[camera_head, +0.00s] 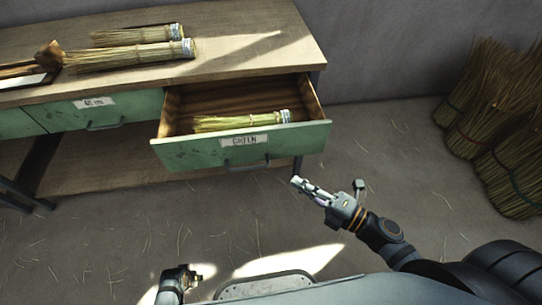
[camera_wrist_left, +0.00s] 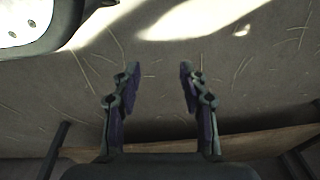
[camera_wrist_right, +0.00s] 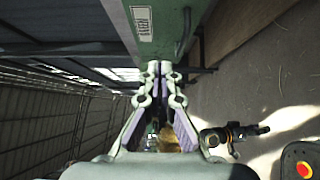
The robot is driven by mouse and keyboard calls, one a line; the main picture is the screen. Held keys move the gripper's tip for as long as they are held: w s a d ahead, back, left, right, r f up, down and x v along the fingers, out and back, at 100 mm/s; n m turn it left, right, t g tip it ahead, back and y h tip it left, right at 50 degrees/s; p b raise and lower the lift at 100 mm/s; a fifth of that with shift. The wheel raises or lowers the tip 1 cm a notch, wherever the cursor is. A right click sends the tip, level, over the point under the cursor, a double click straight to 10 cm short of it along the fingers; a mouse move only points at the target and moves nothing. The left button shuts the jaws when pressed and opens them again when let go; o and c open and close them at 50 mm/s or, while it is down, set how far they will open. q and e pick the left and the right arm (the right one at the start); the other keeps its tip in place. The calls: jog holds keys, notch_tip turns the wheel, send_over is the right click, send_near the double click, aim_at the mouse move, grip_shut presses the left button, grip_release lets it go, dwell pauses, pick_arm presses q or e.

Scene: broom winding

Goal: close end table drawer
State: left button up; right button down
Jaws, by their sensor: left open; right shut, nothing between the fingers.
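The end drawer (camera_head: 240,145) of the table is pulled far out, with a green front, a white label and a handle. A bundle of straw (camera_head: 235,122) lies inside it. My right gripper (camera_head: 297,183) is shut and empty, in front of and below the drawer's right front corner, apart from it in the head view. The right wrist view shows its fingertips (camera_wrist_right: 160,68) together, with the green front (camera_wrist_right: 165,25) and its label beyond. My left gripper (camera_wrist_left: 158,72) is open and empty over the floor; only part of it shows at the head view's bottom.
The wooden tabletop (camera_head: 240,50) holds straw bundles (camera_head: 130,53) and a wooden tool at the left. Another drawer (camera_head: 95,110) beside the open one is shut. Straw bundles (camera_head: 495,125) stand against the wall at right. The floor between is clear apart from loose straws.

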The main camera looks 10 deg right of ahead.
send_near(257, 147)
jog(key=x, duration=0.5)
jog(key=shift+s+a, duration=0.15)
jog(key=shift+a, duration=0.2)
pick_arm(q)
jog(key=shift+w+d+r, duration=0.1)
jog(key=shift+w+r, duration=0.2)
pick_arm(e)
jog(key=shift+w+r, duration=0.1)
jog(key=shift+w, duration=0.3)
jog(key=shift+d, duration=0.1)
